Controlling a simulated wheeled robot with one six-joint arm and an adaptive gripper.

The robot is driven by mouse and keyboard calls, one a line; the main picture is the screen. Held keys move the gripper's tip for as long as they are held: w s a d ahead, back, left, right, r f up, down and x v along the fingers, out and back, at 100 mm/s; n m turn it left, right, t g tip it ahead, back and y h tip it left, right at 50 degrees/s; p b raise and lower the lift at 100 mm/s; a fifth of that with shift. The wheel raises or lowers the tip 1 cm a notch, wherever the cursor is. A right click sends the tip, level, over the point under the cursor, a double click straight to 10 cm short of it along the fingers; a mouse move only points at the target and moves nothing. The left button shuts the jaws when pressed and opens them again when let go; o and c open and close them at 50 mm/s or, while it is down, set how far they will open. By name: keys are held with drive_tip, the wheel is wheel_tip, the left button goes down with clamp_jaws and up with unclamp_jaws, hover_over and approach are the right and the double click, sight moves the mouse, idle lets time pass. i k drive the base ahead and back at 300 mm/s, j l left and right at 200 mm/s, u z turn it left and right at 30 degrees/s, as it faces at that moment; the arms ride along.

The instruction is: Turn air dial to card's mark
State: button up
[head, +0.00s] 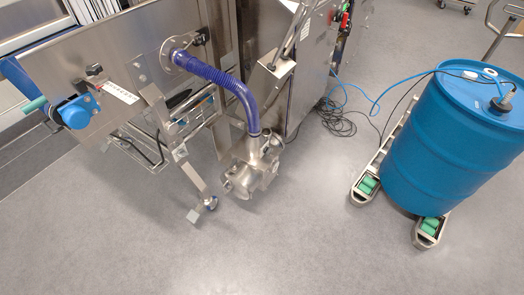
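A white card or label strip (120,92) with small dark marks lies on the steel panel at the upper left. Its marks are too small to read. A small black knob (94,70) sits just above and left of the card's upper end. Another black knob (196,38) is farther right, by the hose flange. I cannot tell which of these is the air dial, nor where either points. My gripper is not in view.
A blue corrugated hose (222,78) runs from the panel to a steel fitting (252,168). A blue drum (453,150) stands on a wheeled carrier (372,172) at right. Cables (338,122) lie on the floor between machine and drum. The foreground floor is clear.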

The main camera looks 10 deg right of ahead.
sight(267, 151)
drive_tip(key=i, duration=1)
drive_tip(key=k+j+z, duration=0.25)
drive_tip(key=k+j, duration=0.25)
drive_tip(key=j, duration=0.25)
drive_tip(key=k+j+z, duration=0.25)
drive_tip(key=k+j, duration=0.3)
drive_tip(key=j, duration=0.15)
drive_tip(key=i+l, duration=0.3)
drive_tip(key=i, duration=0.2)
drive_tip(key=i+l, duration=0.3)
drive_tip(key=i, duration=0.2)
drive_tip(key=i+l, duration=0.3)
drive_tip(key=i, duration=0.25)
drive_tip(key=i+l, duration=0.3)
drive_tip(key=i, duration=0.2)
drive_tip(key=i+l, duration=0.3)
drive_tip(key=i, duration=0.2)
